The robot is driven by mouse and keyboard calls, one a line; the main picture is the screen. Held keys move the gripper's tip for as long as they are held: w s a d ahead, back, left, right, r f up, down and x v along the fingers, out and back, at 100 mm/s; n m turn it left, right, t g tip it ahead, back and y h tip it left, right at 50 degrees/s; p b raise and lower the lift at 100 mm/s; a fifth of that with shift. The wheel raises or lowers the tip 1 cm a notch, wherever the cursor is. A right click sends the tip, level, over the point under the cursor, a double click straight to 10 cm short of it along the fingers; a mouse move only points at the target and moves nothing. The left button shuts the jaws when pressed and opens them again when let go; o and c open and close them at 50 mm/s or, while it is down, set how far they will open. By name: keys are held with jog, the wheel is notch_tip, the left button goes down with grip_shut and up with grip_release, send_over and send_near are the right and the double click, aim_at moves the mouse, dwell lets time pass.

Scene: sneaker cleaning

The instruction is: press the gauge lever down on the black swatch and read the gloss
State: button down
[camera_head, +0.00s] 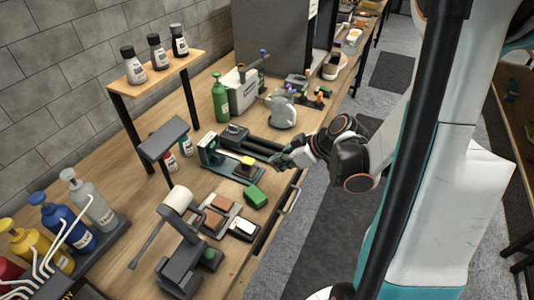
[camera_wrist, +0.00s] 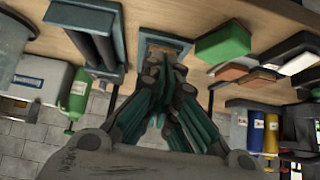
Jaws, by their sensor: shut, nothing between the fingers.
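My gripper (camera_head: 284,160) is shut and empty, with its fingertips over the bench near its front edge. In the wrist view the closed fingers (camera_wrist: 166,66) lie in front of a teal-framed stand (camera_wrist: 168,40) and hide part of it. A dark grey device (camera_head: 182,262) with a white cylinder and a thin arm stands nearer the camera. I cannot clearly identify the gauge lever or the black swatch.
A green block (camera_head: 255,196) lies beside brown, dark and white pads (camera_head: 243,228). Pump bottles (camera_head: 92,200) stand at the lower left. A shelf (camera_head: 160,75) carries three small bottles. A green bottle (camera_head: 220,98) and grey box (camera_head: 241,92) stand behind.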

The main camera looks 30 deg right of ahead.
jog(key=shift+s+d+f, duration=0.3)
jog(key=shift+s+d, duration=0.15)
jog(key=shift+s, duration=0.15)
jog(key=shift+s+d+f, duration=0.25)
jog(key=shift+s+d, duration=0.15)
jog(key=shift+s, duration=0.2)
